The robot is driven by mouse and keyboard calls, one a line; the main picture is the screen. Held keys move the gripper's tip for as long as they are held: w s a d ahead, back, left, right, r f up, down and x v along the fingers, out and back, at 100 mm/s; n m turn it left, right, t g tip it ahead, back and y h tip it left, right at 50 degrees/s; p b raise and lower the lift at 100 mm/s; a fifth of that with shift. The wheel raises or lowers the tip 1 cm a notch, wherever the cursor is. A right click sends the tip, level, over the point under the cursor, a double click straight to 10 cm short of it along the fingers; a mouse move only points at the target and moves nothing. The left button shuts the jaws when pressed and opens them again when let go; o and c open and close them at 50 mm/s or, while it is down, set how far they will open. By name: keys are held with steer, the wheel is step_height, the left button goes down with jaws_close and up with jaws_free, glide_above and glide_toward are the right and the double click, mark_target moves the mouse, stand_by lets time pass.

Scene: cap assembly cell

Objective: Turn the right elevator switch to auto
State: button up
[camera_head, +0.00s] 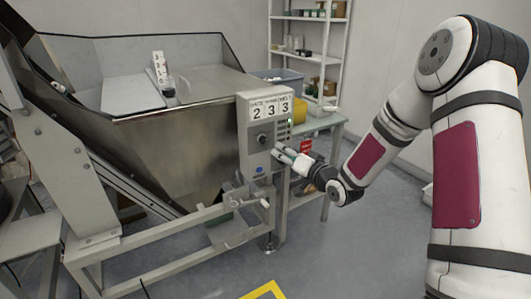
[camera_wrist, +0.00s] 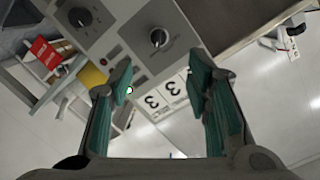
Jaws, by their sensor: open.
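The grey control panel (camera_head: 247,150) is on the front of the steel hopper machine. A black rotary knob (camera_head: 262,139) shows on it below the number plate. In the wrist view, which is roughly upside down, one black knob (camera_wrist: 158,38) lies beyond the fingertips and a second knob (camera_wrist: 80,17) is at the upper left. The labels are too small to read, so I cannot tell the switch settings. My gripper (camera_head: 280,153) is at the panel's right side; in the wrist view its green-padded fingers (camera_wrist: 161,78) are apart with nothing between them.
The number plate (camera_head: 270,108) reading 233 tops the panel. A side table (camera_head: 322,128) with a yellow item and a red sign (camera_head: 305,145) stands behind my gripper. A steel frame rail (camera_head: 205,212) runs below the panel. Grey floor is open in front.

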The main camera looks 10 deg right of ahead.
mark_target(265, 141)
steer(key=shift+m+t, duration=0.6)
steer(key=shift+t, duration=0.1)
steer(key=b+x, duration=0.1)
steer(key=x, duration=0.3)
steer(key=f+b+x, duration=0.1)
steer(key=x, duration=0.4)
steer(key=f+b+x, duration=0.1)
steer(key=x, duration=0.3)
steer(key=shift+w, duration=0.25)
jaws_close()
